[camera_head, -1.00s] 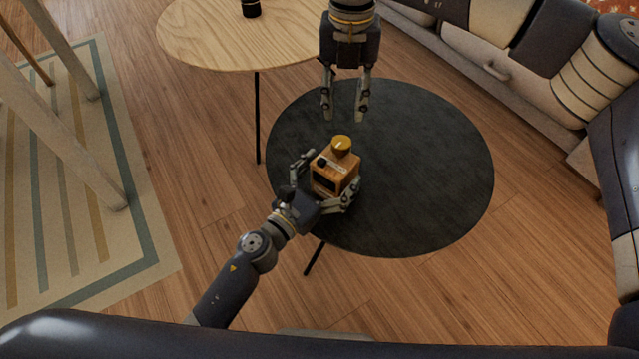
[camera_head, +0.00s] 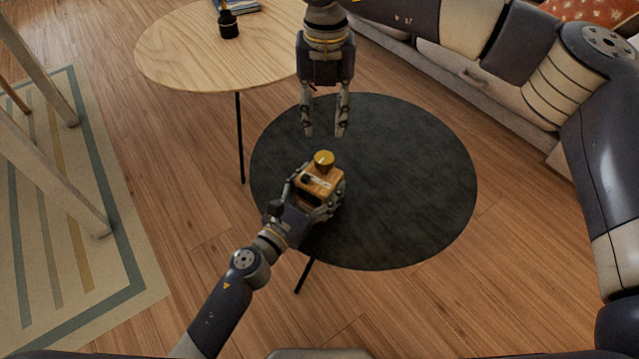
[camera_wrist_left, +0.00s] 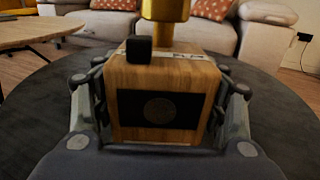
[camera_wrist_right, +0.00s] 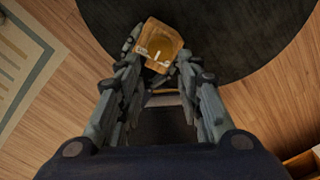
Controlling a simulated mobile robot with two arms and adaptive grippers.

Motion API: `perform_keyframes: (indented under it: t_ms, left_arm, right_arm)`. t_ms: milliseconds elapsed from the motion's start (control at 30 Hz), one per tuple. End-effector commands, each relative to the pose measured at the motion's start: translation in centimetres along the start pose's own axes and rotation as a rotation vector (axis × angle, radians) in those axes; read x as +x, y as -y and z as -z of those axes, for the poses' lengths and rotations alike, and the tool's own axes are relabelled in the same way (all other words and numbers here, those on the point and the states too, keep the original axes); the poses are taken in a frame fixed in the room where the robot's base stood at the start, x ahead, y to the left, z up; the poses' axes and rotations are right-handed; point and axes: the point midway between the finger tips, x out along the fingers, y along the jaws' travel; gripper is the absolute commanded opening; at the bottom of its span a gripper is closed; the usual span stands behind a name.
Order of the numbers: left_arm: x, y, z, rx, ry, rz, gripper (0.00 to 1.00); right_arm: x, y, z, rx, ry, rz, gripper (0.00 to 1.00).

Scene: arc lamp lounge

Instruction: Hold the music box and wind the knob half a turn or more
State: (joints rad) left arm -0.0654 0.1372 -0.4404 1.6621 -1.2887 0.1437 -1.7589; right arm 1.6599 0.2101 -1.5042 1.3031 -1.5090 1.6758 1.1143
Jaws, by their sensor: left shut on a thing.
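The music box (camera_head: 319,183) is a small wooden cube with a gold knob (camera_head: 324,158) on top, on the left part of the dark round table (camera_head: 410,190). My left gripper (camera_head: 317,198) is shut on the box, one finger on each side. In the left wrist view the box (camera_wrist_left: 160,107) shows a dark front panel, a black piece on its top and the gold knob (camera_wrist_left: 166,10), cut off by the frame. My right gripper (camera_head: 323,133) is open and empty, pointing down just above and behind the knob. The right wrist view shows the knob (camera_wrist_right: 160,46) beyond its parted fingers.
A pale wooden table (camera_head: 190,50) stands at the back left with a dark cup (camera_head: 228,25) on it. A sofa (camera_head: 440,65) lies behind. The right part of the dark table is clear.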

Motion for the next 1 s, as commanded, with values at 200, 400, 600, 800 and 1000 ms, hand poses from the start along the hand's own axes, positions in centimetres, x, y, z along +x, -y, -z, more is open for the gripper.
perform_keyframes:
  t_ms: [200, 400, 600, 800, 1000]
  left_arm:
    - [-0.02, 0.0, 0.02, 0.0, 0.0, 0.0, 0.26]
    - [-0.02, 0.0, 0.02, 0.0, 0.0, 0.0, 0.27]
    - [-0.03, 0.0, 0.03, 0.0, -0.001, 0.0, 0.27]
    - [-0.03, -0.01, 0.03, 0.0, -0.001, 0.0, 0.27]
    - [-0.03, -0.01, 0.03, 0.0, -0.001, 0.0, 0.27]
  right_arm:
    - [0.0, 0.0, 0.0, 0.0, 0.0, 0.0, 0.33]
    - [-0.01, 0.0, 0.0, -0.016, 0.0, 0.0, 0.55]
    - [-0.13, -0.02, 0.0, -0.199, 0.0, 0.0, 0.55]
    - [-0.37, -0.06, -0.01, -0.541, 0.0, -0.001, 0.55]
    - [-0.6, -0.04, -0.02, -0.897, 0.0, 0.0, 0.55]
